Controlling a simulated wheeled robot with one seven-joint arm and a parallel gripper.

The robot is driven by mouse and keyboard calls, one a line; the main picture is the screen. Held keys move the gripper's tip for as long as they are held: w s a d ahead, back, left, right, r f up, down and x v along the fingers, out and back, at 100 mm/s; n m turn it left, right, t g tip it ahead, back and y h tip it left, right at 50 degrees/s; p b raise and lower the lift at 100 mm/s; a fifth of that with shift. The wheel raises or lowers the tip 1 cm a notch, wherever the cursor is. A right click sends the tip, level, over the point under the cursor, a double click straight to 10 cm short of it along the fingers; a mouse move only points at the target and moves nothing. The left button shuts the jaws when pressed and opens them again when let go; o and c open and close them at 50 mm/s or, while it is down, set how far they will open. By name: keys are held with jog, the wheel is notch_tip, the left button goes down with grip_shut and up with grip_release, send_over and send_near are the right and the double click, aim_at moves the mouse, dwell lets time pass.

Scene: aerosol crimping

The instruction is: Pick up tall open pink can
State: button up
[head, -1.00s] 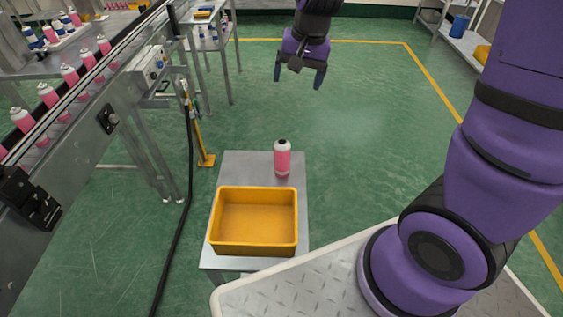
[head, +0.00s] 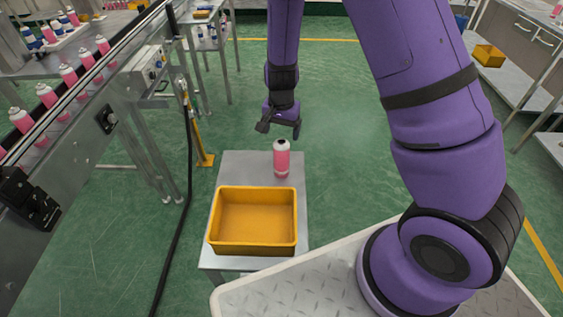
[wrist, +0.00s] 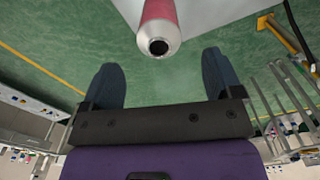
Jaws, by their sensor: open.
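The tall pink can (head: 282,160) stands upright on the small grey table, behind the yellow bin. Its top is silver-white with a dark open mouth. In the wrist view the can (wrist: 159,28) is at the top centre, ahead of the fingers and between their lines, with its open end facing the camera. My gripper (head: 284,132) is just above and behind the can in the head view, apart from it. In the wrist view my gripper (wrist: 163,80) has its two blue-grey fingers spread wide, with nothing between them.
A yellow bin (head: 253,249) stands empty on the front of the small table (head: 232,165). A conveyor (head: 90,100) with several pink cans runs along the left. A black cable and a yellow post (head: 198,130) stand left of the table. The floor behind is clear.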

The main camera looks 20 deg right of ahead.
aim_at(281, 143)
jog(key=shift+f, duration=3.55)
jog(key=c, duration=1.2)
